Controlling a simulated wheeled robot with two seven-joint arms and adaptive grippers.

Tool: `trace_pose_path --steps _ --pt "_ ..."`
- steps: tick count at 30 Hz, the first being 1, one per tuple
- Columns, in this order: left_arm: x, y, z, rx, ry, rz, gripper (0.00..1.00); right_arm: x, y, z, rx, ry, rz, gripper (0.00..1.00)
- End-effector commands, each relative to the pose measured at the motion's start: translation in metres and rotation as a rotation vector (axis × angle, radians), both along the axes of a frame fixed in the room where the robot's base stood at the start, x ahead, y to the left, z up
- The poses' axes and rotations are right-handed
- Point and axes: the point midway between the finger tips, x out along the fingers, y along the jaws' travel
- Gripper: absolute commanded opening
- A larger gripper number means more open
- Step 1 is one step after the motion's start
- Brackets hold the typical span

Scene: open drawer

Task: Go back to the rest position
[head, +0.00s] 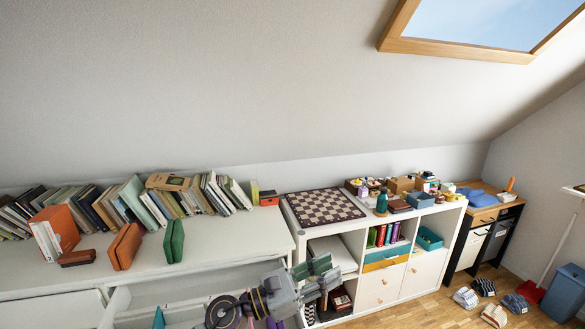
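My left gripper (322,275) is at the bottom middle of the head view, its fingers pointing right. The two fingers look spread apart, and I see nothing held between them. It is in front of the right end of the white dresser (225,248) and the left side of the white shelf unit (298,230). A drawer (120,300) of the dresser stands open below my arm; the arm and the frame edge hide much of its inside. My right gripper is not in view.
Books (112,210) line the dresser top, with orange book shapes (125,246) and green ones (174,241) nearer its front. A chessboard (324,206) lies on the shelf unit.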

Motion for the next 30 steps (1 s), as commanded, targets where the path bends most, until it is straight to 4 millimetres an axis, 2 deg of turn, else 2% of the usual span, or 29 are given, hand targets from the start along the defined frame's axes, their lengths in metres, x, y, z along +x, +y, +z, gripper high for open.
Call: trace_pose_path --steps 7,14,18,23,30 --pt "0.023 0.038 0.028 -0.311 0.266 0.131 0.28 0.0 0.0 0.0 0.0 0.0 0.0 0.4" --pt "0.046 0.084 0.034 -0.597 0.517 0.245 0.28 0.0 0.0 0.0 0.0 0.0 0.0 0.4" --pt "0.058 0.116 0.027 -0.771 0.67 0.314 0.28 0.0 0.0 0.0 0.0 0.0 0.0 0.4" --pt "0.067 0.152 0.009 -0.968 0.843 0.395 0.28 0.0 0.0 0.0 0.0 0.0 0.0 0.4" --pt "0.069 0.203 -0.032 -1.261 1.096 0.523 0.28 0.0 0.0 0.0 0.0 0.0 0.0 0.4"
